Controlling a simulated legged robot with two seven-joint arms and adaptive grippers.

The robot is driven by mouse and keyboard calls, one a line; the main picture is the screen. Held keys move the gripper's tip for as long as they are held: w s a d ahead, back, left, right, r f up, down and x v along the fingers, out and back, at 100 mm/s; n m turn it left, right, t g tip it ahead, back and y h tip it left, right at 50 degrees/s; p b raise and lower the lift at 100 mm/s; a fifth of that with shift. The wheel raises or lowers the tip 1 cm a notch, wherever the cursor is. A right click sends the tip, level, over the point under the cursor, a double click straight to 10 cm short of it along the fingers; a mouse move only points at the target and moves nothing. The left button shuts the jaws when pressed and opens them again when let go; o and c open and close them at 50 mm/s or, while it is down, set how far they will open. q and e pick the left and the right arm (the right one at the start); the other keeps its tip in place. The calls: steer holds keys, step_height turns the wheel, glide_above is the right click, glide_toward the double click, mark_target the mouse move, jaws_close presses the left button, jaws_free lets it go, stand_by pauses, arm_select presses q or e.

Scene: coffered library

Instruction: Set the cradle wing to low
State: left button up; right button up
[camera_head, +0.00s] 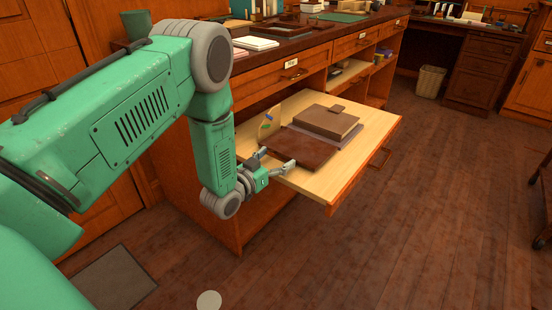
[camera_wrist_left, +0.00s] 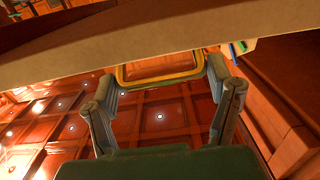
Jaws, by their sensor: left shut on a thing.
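The book cradle rests on a pulled-out pale wooden shelf (camera_head: 345,178). Its dark brown wing (camera_head: 302,147) lies nearly flat at the front left, beside a closed brown book (camera_head: 327,121). A pale upright plate (camera_head: 269,123) with coloured marks stands at the wing's far left. My left gripper (camera_head: 275,161) is at the wing's near left edge, fingers apart on either side of the part it grips. In the left wrist view, a yellow-edged piece (camera_wrist_left: 158,72) lies between the fingers (camera_wrist_left: 164,88), under a pale beam (camera_wrist_left: 150,38). My right gripper is out of view.
The desk top (camera_head: 290,36) above the shelf holds books and papers. A waste basket (camera_head: 430,81) stands at the back. The wooden floor (camera_head: 400,235) right of the shelf is clear.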

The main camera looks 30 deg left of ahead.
arm_select(q)
steer(key=r+g+p, duration=0.1)
steer(key=r+p, duration=0.1)
steer(key=p, duration=0.1)
steer(key=w+r+g+p, duration=0.1)
steer(key=r+p, duration=0.2)
steer(key=p, duration=0.1)
steer(key=shift+w+r+p, duration=0.1)
steer(key=shift+r+p, duration=0.1)
steer(key=shift+p, duration=0.1)
steer(key=shift+w+r, duration=0.2)
steer(key=shift+r, duration=0.25)
steer(key=shift+d, duration=0.1)
steer(key=o, duration=1.5)
steer(key=shift+c, duration=0.2)
steer(key=shift+f, duration=0.15)
steer(key=shift+s, duration=0.1)
steer(key=shift+s, duration=0.3)
steer(key=v, duration=1.1)
steer(key=shift+r, duration=0.25)
